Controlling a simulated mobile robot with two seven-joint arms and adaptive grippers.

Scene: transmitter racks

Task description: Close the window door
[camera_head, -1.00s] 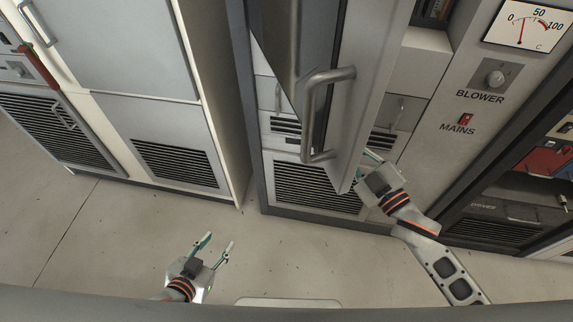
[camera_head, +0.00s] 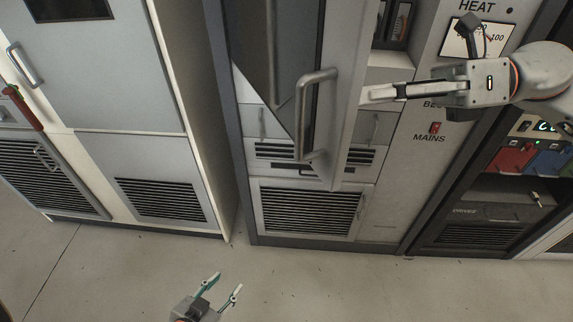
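The window door (camera_head: 345,95) is a grey framed door with a dark pane, standing ajar and swung out from the middle cabinet. Its metal bar handle (camera_head: 303,115) is on the side facing left. My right gripper (camera_head: 364,94) is to the right of the door, its fingertips at or very near the door's right-hand face; contact is unclear. Its fingers show edge-on, so their opening is hard to judge. My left gripper (camera_head: 225,284) is low over the floor, fingers apart and empty, away from the door.
A white and grey cabinet (camera_head: 135,70) stands on the left. A dark rack (camera_head: 500,190) is at far right. The floor in front is clear.

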